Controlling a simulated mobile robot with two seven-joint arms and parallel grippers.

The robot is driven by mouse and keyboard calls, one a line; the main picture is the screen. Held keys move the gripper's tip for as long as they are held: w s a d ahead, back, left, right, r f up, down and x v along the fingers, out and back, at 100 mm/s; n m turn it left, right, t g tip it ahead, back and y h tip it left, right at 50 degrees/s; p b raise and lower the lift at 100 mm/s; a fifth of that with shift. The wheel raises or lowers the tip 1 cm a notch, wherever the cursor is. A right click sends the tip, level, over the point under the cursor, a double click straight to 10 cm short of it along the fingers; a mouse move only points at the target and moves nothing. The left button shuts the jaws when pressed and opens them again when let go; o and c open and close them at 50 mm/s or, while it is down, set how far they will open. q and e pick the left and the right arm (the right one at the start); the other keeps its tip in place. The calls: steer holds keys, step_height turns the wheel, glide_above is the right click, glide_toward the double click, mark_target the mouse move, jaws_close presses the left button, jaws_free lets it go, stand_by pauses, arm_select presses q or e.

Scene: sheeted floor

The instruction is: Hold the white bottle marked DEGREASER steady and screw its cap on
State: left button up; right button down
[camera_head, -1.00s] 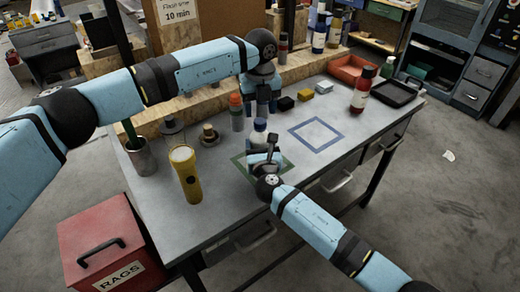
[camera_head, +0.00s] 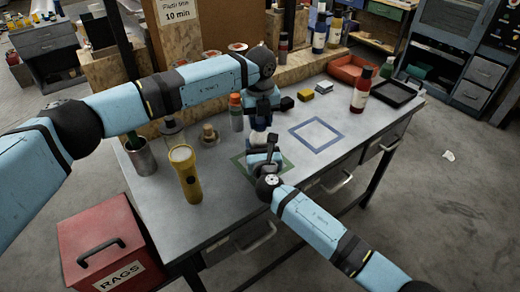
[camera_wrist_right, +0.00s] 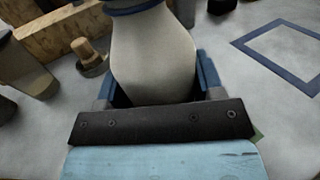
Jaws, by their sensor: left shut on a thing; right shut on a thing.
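The white bottle (camera_wrist_right: 155,55) stands upright between the fingers of my right gripper (camera_head: 261,158), which is shut on it from the front. A blue cap (camera_wrist_right: 128,6) shows at the bottle's top, at the upper edge of the right wrist view. My left gripper (camera_head: 262,117) points down from above and is shut on the cap, hiding most of it in the head view. The DEGREASER lettering is not readable from here. Whether the cap is fully seated cannot be told.
The bottle is at a green outlined square (camera_head: 236,160). A yellow flashlight (camera_head: 187,174) and an orange-topped bottle (camera_head: 236,112) stand to its left. A blue outlined square (camera_head: 317,134) to the right is empty. A red bottle (camera_head: 361,90) stands farther right.

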arm_select(q)
steer(key=m, duration=1.1)
steer(key=shift+m, duration=0.4)
steer(key=m, duration=1)
steer(key=o, duration=1)
steer(key=shift+r, duration=2.2)
